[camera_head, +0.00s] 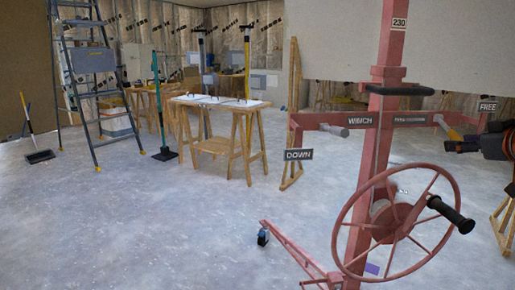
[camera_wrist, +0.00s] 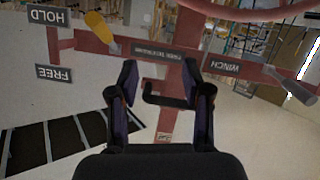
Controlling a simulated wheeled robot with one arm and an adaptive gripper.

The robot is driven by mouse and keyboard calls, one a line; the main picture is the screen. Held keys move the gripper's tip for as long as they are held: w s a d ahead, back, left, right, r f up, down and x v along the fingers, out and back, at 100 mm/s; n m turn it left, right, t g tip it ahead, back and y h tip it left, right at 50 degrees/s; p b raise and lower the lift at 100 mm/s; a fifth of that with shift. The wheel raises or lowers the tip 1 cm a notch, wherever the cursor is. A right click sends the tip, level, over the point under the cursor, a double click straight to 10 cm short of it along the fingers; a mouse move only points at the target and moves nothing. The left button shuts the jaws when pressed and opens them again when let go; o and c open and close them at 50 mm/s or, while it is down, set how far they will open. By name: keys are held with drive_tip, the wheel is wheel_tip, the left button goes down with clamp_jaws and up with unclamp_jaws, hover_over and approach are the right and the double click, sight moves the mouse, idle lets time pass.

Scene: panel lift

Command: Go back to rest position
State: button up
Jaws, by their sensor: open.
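The red panel lift (camera_head: 392,70) stands at the right of the head view. Its spoked handwheel (camera_head: 395,220) has a black knob, and its crossbar carries WINCH, DOWN and FREE labels. My gripper (camera_head: 460,147) is at the right edge, beside the yellow-handled lever (camera_head: 454,134). In the wrist view, which appears upside down, my gripper (camera_wrist: 160,80) has its fingers apart with nothing held between them. The crossbar (camera_wrist: 150,48), the yellow lever (camera_wrist: 100,28) and a black bar handle (camera_wrist: 165,100) show beyond the fingers. HOLD and FREE labels are at the left.
A large grey panel (camera_head: 335,45) spans the upper right. A wooden trestle table (camera_head: 215,101), a stepladder (camera_head: 92,75), and a broom and dustpan (camera_head: 40,156) stand farther back. The lift's leg with a caster (camera_head: 262,237) reaches forward. The concrete floor at left and centre is clear.

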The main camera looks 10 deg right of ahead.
drive_tip(key=w+a+r+n+g+y+p, duration=0.1)
drive_tip(key=w+a+r+y+p, duration=0.15)
drive_tip(key=a, duration=0.55)
drive_tip(key=w+a+r+n+g+y+p, duration=0.1)
drive_tip(key=w+a+p, duration=0.15)
drive_tip(key=a, duration=0.55)
drive_tip(key=s+a+f+n+g+y+p, duration=0.15)
drive_tip(key=a+p, duration=0.25)
drive_tip(key=a, duration=0.4)
drive_tip(key=s+a+f+m+g+p, duration=0.1)
drive_tip(key=a+g+p, duration=0.2)
drive_tip(key=a, duration=0.6)
drive_tip(key=s+a+f+m+g+h+p, duration=0.1)
drive_tip(key=s+a+g+p, duration=0.2)
drive_tip(key=s+p, duration=0.2)
drive_tip(key=s+a+f+m+g+p, duration=0.1)
drive_tip(key=s+p, duration=0.4)
drive_tip(key=s, duration=0.7)
drive_tip(key=s+a+f+m+g+h+p, duration=0.1)
drive_tip(key=s+a+g+p, duration=0.3)
drive_tip(key=s, duration=0.4)
drive_tip(key=shift+s+a+f+g+h+p, duration=0.3)
drive_tip(key=shift+s+a+f+g+p, duration=0.1)
drive_tip(key=shift+f+g+p, duration=0.3)
